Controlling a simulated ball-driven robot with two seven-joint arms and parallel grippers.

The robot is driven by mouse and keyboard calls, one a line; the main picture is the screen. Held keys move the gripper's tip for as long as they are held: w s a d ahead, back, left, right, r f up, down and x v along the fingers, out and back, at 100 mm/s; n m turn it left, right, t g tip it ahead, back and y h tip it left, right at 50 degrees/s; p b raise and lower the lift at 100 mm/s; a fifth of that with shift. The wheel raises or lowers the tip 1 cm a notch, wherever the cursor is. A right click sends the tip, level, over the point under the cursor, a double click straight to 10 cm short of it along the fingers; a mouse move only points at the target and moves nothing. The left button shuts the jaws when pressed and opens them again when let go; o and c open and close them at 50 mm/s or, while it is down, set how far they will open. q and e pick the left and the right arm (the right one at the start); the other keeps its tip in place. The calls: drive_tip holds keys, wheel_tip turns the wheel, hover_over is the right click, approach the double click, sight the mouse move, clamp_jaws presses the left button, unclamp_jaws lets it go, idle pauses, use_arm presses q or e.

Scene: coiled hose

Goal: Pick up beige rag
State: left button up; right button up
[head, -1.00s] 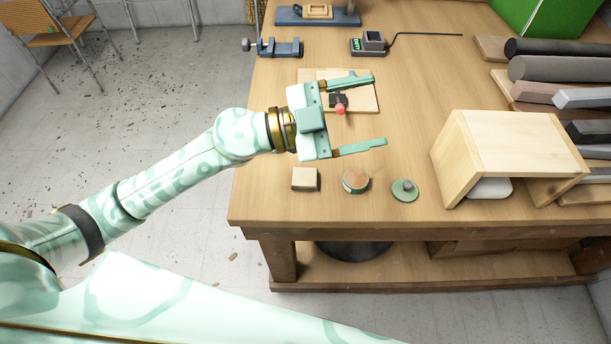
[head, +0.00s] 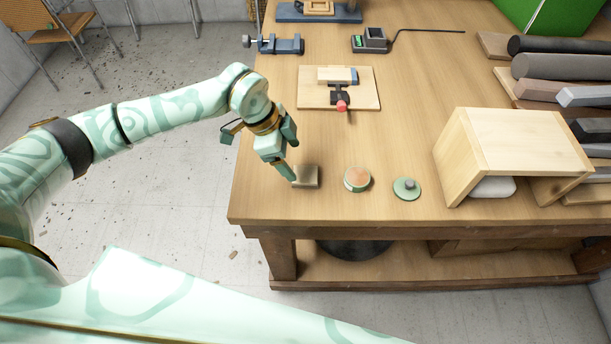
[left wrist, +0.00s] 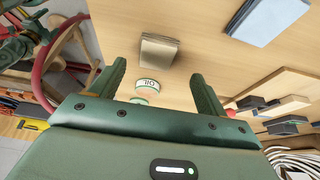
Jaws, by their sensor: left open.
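The beige rag (head: 306,176) is a small folded square lying flat near the table's front left edge. It also shows in the left wrist view (left wrist: 158,53), beyond the fingers and between their lines. My left gripper (head: 284,160) points down at the rag's left side in the head view, one fingertip close to the rag's edge. In the left wrist view my left gripper (left wrist: 160,85) has its two fingers wide apart with nothing between them. Whether a fingertip touches the rag cannot be told.
A round tin (head: 357,179), marked OIL in the left wrist view, stands right of the rag. A green lid (head: 406,188) lies further right. A wooden box (head: 510,155) stands at the right. A board with tools (head: 339,88) lies behind. The table (head: 410,110) is clear mid-right.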

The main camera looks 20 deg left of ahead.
sight(305, 174)
use_arm(q)
drive_tip(key=x, duration=0.6)
drive_tip(key=shift+s+d+f+b, duration=0.1)
drive_tip(key=shift+d+b, duration=0.3)
drive_tip(key=shift+d, duration=0.05)
drive_tip(key=c, duration=1)
drive_tip(key=shift+c, duration=0.2)
